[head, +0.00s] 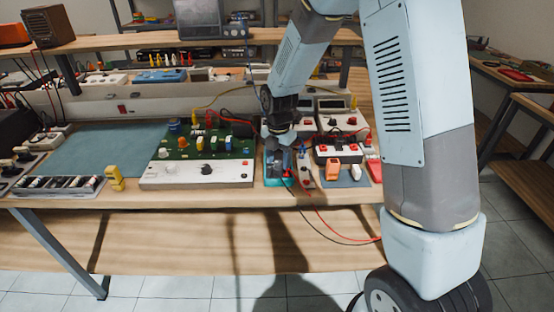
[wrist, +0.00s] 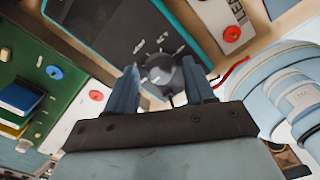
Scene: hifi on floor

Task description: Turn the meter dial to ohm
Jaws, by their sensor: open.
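The meter (wrist: 105,30) is dark with a teal edge and fills the upper middle of the wrist view. Its round grey dial (wrist: 162,72) has markings around it, too small and blurred to read. My gripper (wrist: 165,80) is open, with one finger on each side of the dial; I cannot tell whether either finger touches it. In the head view the meter (head: 273,182) lies near the bench's front edge, and my gripper (head: 280,145) is above it and hides most of its face. The dial's pointer setting cannot be read.
A green circuit board (head: 215,145) with a white front panel (head: 198,174) is just left of the meter. Red and black leads (head: 335,228) hang over the bench edge. Small modules (head: 338,150) crowd the right side. A blue-grey mat (head: 112,147) at left is clear.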

